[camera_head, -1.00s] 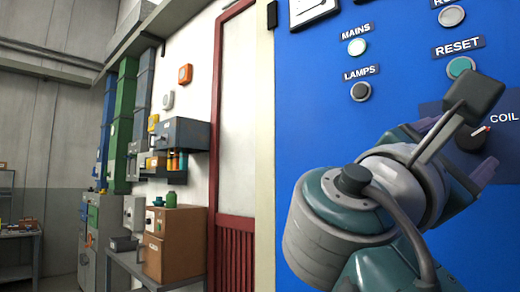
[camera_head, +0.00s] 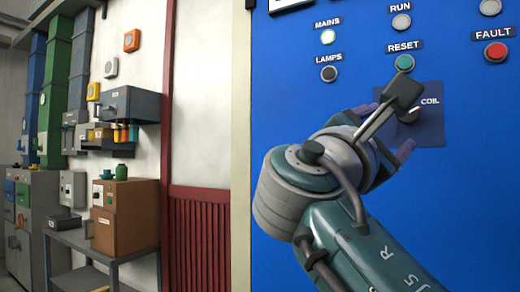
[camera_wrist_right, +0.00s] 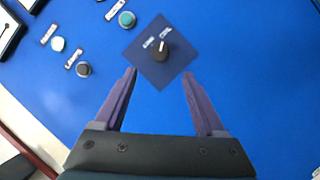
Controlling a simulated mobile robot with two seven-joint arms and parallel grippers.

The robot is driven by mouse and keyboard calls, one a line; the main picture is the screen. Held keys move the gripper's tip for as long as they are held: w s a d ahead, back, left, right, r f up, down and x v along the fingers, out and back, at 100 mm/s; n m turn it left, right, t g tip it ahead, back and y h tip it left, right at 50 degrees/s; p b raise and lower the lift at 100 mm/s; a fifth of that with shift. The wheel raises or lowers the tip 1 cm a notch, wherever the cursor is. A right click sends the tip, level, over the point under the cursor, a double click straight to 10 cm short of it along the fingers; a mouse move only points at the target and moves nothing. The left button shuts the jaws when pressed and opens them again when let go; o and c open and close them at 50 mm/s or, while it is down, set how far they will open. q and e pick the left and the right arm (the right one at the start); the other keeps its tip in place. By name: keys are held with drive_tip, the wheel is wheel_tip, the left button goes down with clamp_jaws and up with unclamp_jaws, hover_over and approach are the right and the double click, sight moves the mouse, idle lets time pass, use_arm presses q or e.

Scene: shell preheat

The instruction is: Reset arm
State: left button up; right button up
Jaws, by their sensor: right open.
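My right gripper (camera_wrist_right: 160,95) is open and empty in the right wrist view, its two fingers apart and pointing at the blue panel. The round dark coil knob (camera_wrist_right: 160,52), with a pale pointer line, sits on a dark square plate (camera_wrist_right: 146,70) just beyond the fingertips and between their lines; I see no contact. In the head view my right arm and gripper (camera_head: 392,146) reach in front of the coil plate (camera_head: 430,128) and partly hide the knob. The green reset button (camera_head: 404,62) is above the gripper. My left gripper is not in view.
The blue panel (camera_head: 300,110) also carries the mains lamp (camera_head: 327,36), lamps button (camera_head: 329,74), run lamp (camera_head: 401,21) and red fault lamp (camera_head: 496,51). To the left are a red door frame (camera_head: 190,235), a brown box (camera_head: 125,215) on a bench and grey cabinets.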

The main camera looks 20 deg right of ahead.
drive_tip(key=s+f+m+g+y, duration=0.1)
drive_tip(key=s+f+m+y, duration=0.3)
drive_tip(key=f, duration=0.8)
drive_tip(key=s+f+m+g+y, duration=0.1)
drive_tip(key=s+f+y, duration=0.4)
drive_tip(key=f, duration=0.8)
drive_tip(key=s+a+f+m+g+y, duration=0.2)
drive_tip(key=s+a+f+m+y, duration=0.1)
drive_tip(key=s+a+f+y, duration=0.3)
drive_tip(key=s+a+f+m+g+y, duration=0.2)
drive_tip(key=s+a+f+y, duration=0.2)
drive_tip(key=s, duration=0.5)
wheel_tip(320, 180, up, 28)
drive_tip(key=a+p, duration=0.1)
drive_tip(key=p, duration=2.6)
drive_tip(key=shift+s+m+p, duration=0.3)
drive_tip(key=shift+s+p, duration=0.05)
